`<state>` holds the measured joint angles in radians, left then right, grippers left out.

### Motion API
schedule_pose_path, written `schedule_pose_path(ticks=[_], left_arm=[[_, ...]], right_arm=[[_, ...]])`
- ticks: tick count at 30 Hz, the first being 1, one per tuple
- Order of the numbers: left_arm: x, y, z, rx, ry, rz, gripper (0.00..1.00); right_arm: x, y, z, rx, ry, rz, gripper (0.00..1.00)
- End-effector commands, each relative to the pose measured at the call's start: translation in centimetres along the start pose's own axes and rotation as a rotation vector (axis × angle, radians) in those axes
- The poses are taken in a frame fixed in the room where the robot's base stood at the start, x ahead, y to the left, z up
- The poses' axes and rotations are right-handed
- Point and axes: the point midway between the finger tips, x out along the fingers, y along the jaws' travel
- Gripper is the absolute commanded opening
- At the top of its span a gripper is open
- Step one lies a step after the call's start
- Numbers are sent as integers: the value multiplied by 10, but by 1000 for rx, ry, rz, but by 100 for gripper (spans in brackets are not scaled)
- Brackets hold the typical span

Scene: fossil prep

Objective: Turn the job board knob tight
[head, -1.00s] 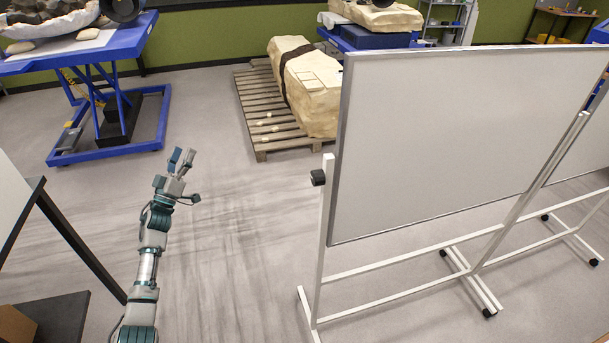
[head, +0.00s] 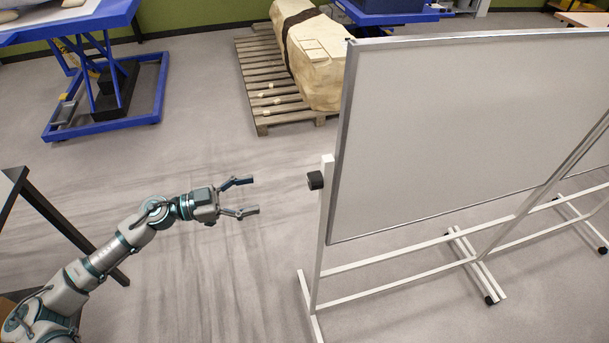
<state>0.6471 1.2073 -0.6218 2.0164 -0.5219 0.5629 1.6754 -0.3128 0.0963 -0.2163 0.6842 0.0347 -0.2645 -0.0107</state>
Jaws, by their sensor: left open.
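The job board (head: 450,120) is a large white panel in a grey frame on a white wheeled stand, filling the right of the head view. Its black knob (head: 315,180) sticks out on the left side of the stand's upright, at about mid-height of the panel. My left gripper (head: 254,197) is open and empty, its two fingers pointing right toward the knob. A clear gap lies between the fingertips and the knob in the picture. My right gripper is not in view.
A wooden pallet (head: 262,92) with a large cream plaster block (head: 318,65) stands behind the board. A blue lift table (head: 160,88) stands at the back left. A dark-legged frame (head: 55,222) is at the left edge. The floor between is clear.

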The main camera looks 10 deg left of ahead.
Motion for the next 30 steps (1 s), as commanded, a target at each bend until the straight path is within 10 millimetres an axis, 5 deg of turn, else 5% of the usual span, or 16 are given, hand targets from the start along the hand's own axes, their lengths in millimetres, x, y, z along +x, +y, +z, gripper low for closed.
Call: schedule_pose_path(ticks=[4,18,30], left_arm=[[36,-2,-5,3,8,4,73],[123,-7,0,-5,11,-3,73],[144,-4,0,-1,5,-2,73]], right_arm=[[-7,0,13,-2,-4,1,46],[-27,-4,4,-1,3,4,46],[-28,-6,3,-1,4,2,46]])
